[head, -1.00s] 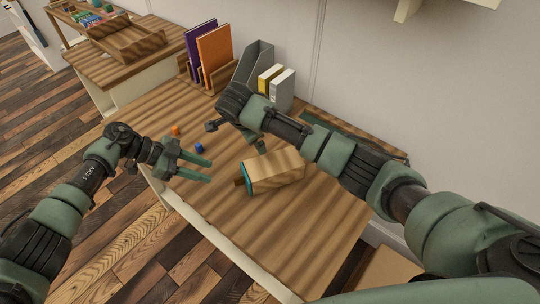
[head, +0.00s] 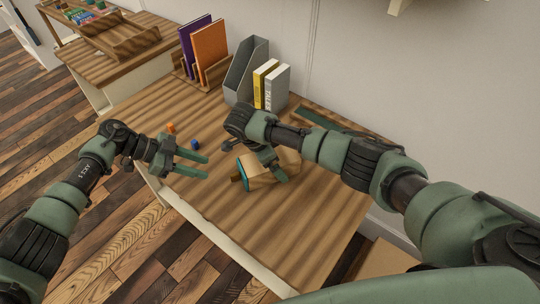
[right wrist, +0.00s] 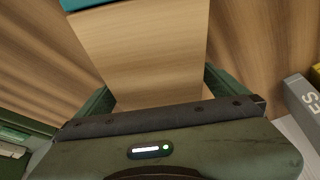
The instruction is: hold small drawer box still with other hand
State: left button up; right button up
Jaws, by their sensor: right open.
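The small drawer box (head: 258,182) is a light wooden block with a teal front edge, lying on the desk (head: 310,225). My right gripper (head: 275,166) is over it in the head view and hides part of its top. In the right wrist view the box (right wrist: 145,50) runs between the two green fingers (right wrist: 160,85), which are open with one on each side; whether they touch it I cannot tell. My left gripper (head: 206,166) is open and empty, to the left of the box's teal end, fingers pointing toward it.
An orange block (head: 171,128) and a blue block (head: 194,145) lie on the desk behind my left gripper. A grey file holder (head: 246,72), books (head: 272,88) and a book rack (head: 207,72) stand along the back. The desk's front right is clear.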

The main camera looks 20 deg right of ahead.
jog(key=shift+d+f, duration=0.2)
jog(key=shift+f, duration=0.3)
jog(key=c, duration=1.7)
jog(key=shift+c, duration=0.2)
